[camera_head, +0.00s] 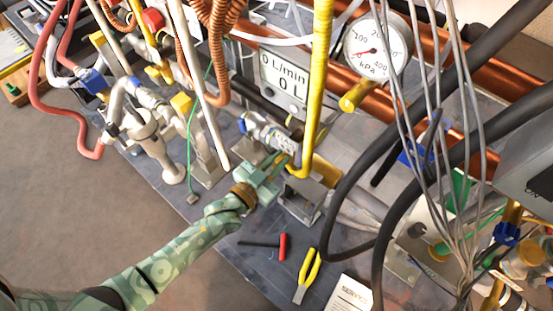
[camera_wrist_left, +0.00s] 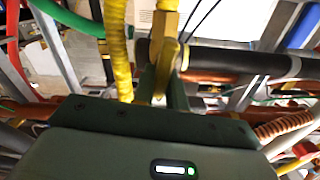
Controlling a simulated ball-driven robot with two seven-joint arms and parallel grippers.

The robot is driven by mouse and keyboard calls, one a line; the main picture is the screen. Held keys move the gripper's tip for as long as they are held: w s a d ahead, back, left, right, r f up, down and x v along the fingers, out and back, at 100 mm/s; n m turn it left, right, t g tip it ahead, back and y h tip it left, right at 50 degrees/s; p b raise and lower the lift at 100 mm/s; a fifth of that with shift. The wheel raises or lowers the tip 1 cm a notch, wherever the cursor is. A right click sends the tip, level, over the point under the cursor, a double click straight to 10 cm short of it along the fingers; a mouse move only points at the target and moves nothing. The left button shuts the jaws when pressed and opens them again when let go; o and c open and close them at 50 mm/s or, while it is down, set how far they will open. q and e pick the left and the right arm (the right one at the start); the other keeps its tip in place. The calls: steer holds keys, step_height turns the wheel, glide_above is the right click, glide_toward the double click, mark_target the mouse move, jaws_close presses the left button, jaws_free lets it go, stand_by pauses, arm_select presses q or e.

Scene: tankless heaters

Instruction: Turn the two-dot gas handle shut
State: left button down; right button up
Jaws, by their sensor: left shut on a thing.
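My left gripper (camera_head: 277,165), on the green patterned arm, reaches in among the pipes beside a yellow pipe (camera_head: 322,80). In the left wrist view my left gripper (camera_wrist_left: 162,88) has its two fingers closed on a yellow handle (camera_wrist_left: 166,62), below a brass-coloured fitting (camera_wrist_left: 165,20). The fingers hide part of the handle, and little of it shows in the head view. No dot marks can be made out, so I cannot tell whether this is the two-dot handle. My right gripper is not in view.
A flow display (camera_head: 284,75) and a pressure gauge (camera_head: 374,48) sit behind the pipes. Grey cables (camera_head: 425,110) and black hoses (camera_head: 345,190) crowd the right. Yellow-handled pliers (camera_head: 306,275) and a red-and-black tool (camera_head: 264,243) lie on the grey panel. Bare floor (camera_head: 70,200) lies left.

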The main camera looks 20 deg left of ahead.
arm_select(q)
steer(key=shift+s+m, duration=0.1)
steer(key=shift+m, duration=0.3)
steer(key=m, duration=0.2)
steer(key=m+p, duration=0.1)
steer(key=shift+s+d+f+m, duration=0.1)
steer(key=shift+d+f+m, duration=0.1)
steer(key=shift+d+m, duration=0.1)
steer(key=m, duration=0.3)
steer(key=f+m+b, duration=0.1)
steer(key=m, duration=0.7)
steer(key=shift+s+d+f+b, duration=0.2)
steer(key=shift+f+b, duration=0.1)
steer(key=shift+b, duration=0.1)
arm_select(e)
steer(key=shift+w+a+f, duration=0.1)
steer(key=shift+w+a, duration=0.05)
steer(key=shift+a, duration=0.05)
arm_select(q)
steer(key=shift+m, duration=0.3)
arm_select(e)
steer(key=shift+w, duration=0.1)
arm_select(q)
steer(key=c, duration=1.5)
jaws_free()
steer(key=shift+o, duration=0.3)
steer(key=shift+w+r, duration=0.1)
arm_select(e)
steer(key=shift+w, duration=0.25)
